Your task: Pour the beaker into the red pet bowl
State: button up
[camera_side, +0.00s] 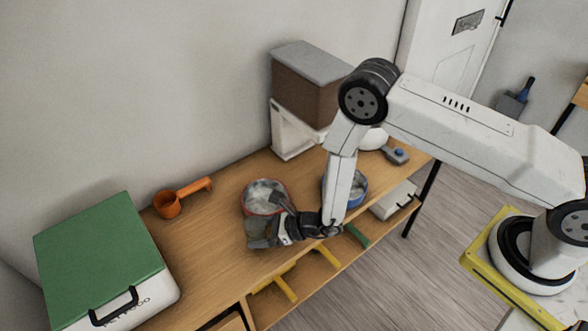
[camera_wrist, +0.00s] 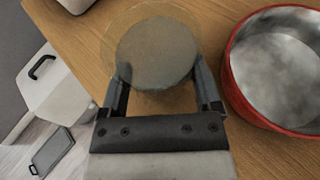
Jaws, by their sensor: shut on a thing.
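The beaker (camera_wrist: 155,52) is clear-walled with grey-brown contents and sits between the two fingers of my gripper (camera_wrist: 160,88). In the side view my gripper (camera_side: 275,226) is shut on the beaker (camera_side: 259,241) at the near side of the red pet bowl. The red pet bowl (camera_side: 247,204) stands on the wooden table; its red rim also shows at the right of the wrist view (camera_wrist: 231,82). Its inside looks grey and mottled. The beaker is beside the bowl, not over it, and looks roughly upright. My gripper partly hides the bowl's near side in the side view.
A blue bowl (camera_side: 360,188) stands right of the red bowl, behind my arm. An orange scoop (camera_side: 168,205) and a green-lidded pet food box (camera_side: 100,250) are at the left. A brown-and-white dispenser (camera_side: 300,95) stands at the back. The wooden table (camera_side: 215,235) is clear left of the red bowl.

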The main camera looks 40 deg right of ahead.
aim_at(262, 214)
jog(key=shift+w+d+r+m, duration=0.1)
jog(key=shift+w+d+m, duration=0.15)
jog(key=shift+m, duration=0.15)
jog(key=shift+w+r+g, duration=0.1)
jog(key=shift+r+g, duration=0.15)
jog(key=shift+g, duration=0.05)
jog(key=shift+w+d+r+m+g+y, duration=0.2)
jog(key=shift+r+m+y, duration=0.15)
jog(key=shift+r, duration=0.35)
jog(key=shift+w+d+r+m+g+y, duration=0.15)
jog(key=shift+d+r+m+y, duration=0.15)
jog(key=shift+r, duration=0.4)
jog(key=shift+w+d+m, duration=0.2)
jog(key=shift+w+m, duration=0.1)
jog(key=shift+m, duration=0.25)
jog(key=shift+g, duration=0.25)
jog(key=shift+w+d+r+m+y, duration=0.25)
jog(key=shift+w+r+m+y, duration=0.05)
jog(key=shift+r+m+y, duration=0.1)
jog(key=shift+w+d+r, duration=0.1)
jog(key=shift+r, duration=0.1)
jog(key=shift+w+d+r, duration=0.1)
jog(key=shift+r, duration=0.05)
